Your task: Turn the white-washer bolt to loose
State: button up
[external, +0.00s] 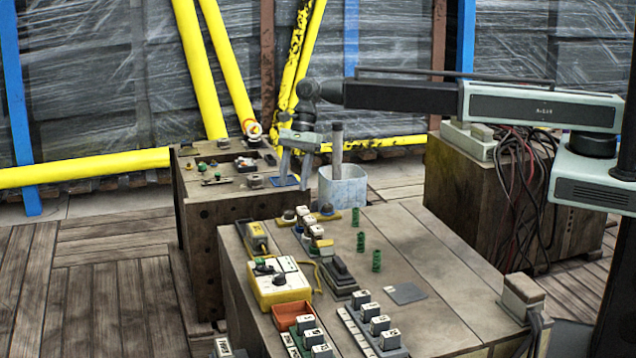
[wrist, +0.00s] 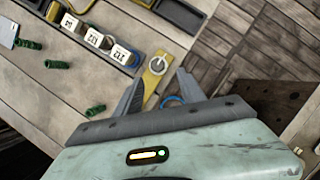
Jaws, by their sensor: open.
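In the wrist view a bolt with a pale, whitish ring around its head (wrist: 157,65) sits on a yellow plate (wrist: 149,87). It shows between the spread fingertips of my gripper (wrist: 160,74), which is open and empty. In the external view my gripper (external: 295,184) hangs fingers down above the far end of the front bench. A dark-headed bolt (external: 289,215) on a yellow plate is below it there, seemingly the same one. A blue ring (wrist: 172,101) shows close to the right finger. The pale ring is too small to make out in the external view.
Lettered white blocks (wrist: 120,53) stand in a row beside the yellow plate. Green cylinders (wrist: 97,109) lie nearby. Another yellow plate with a bolt (external: 327,211) is to the right. A pale bucket (external: 343,187) stands close to my gripper. A yellow box (external: 278,286) is nearer the camera.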

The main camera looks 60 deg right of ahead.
aim_at(288, 213)
jog(key=b+x, duration=0.7)
jog(key=x, duration=0.1)
jog(key=shift+s, duration=0.25)
jog(key=shift+r, duration=0.1)
grip_shut()
